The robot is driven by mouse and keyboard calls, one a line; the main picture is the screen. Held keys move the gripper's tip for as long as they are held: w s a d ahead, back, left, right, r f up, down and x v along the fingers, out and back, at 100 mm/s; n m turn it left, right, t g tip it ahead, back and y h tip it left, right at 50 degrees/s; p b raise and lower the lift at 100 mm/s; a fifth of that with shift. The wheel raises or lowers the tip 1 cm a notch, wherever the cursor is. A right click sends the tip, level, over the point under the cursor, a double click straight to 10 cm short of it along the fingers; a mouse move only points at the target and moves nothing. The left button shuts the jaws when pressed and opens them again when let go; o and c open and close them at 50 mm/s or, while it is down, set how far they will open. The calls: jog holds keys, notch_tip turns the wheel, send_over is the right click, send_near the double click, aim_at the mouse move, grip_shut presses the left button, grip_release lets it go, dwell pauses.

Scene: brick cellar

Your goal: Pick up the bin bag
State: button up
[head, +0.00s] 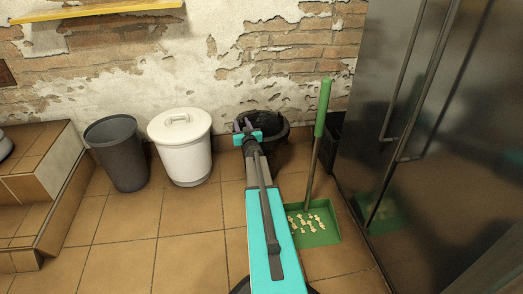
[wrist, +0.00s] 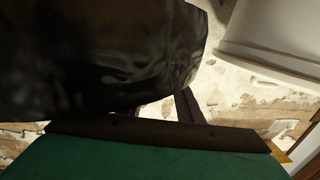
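The bin bag (head: 272,128) is a glossy black, rounded bundle by the brick wall, right of the white bin and partly hidden behind my arm. My gripper (head: 243,124) is at its left side in the head view, with small purple-grey fingers pointing toward the wall. In the wrist view the bag (wrist: 100,55) fills the upper left, very close, and hides part of the fingers. One dark finger (wrist: 187,105) shows beside it. I cannot tell whether the fingers touch the bag or have any of it between them.
A white lidded bin (head: 182,155) and a dark grey open bin (head: 118,155) stand to the left. A green dustpan (head: 324,230) with pale scraps and an upright handle is right of my arm. A steel fridge (head: 420,120) closes the right side. Tiled floor is free at front left.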

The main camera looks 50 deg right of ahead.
jog(key=shift+w+d, duration=0.3)
jog(key=shift+w, duration=0.15)
dwell(0.3)
grip_shut()
